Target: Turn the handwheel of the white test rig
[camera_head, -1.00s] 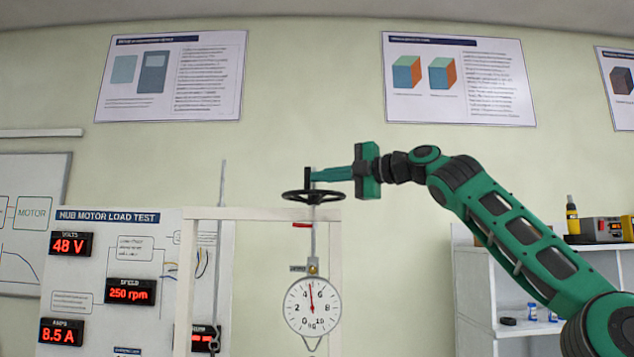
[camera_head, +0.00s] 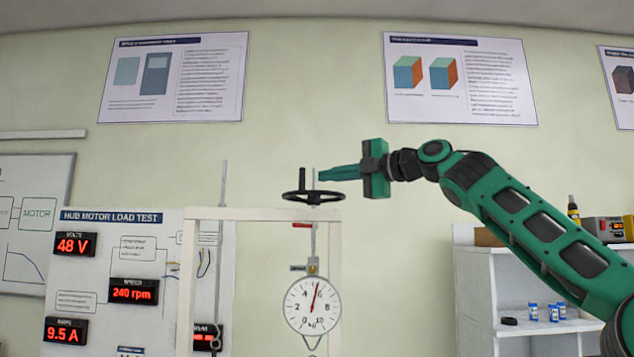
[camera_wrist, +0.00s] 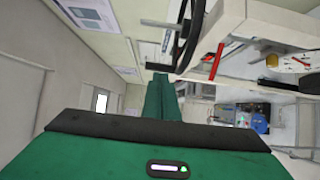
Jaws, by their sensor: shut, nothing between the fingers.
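The black handwheel (camera_head: 328,197) lies flat on top of the white test rig (camera_head: 262,213), with an upright black handle (camera_head: 302,180) on the left of its rim. A thin grey shaft rises through its middle. My green gripper (camera_head: 321,175) is shut and empty, with its fingertips just above the wheel, to the right of the handle, and apart from it. In the wrist view the shut fingers (camera_wrist: 165,100) point toward the wheel (camera_wrist: 191,30) and its handle (camera_wrist: 156,66). A round dial gauge (camera_head: 300,312) hangs below the wheel.
A red piece (camera_head: 302,225) sits under the rig's top beam. The display board (camera_head: 125,255) stands left, showing 48 V, 240 rpm and 9.5 A. A white shelf (camera_head: 485,262) with small blue jars and tools stands right.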

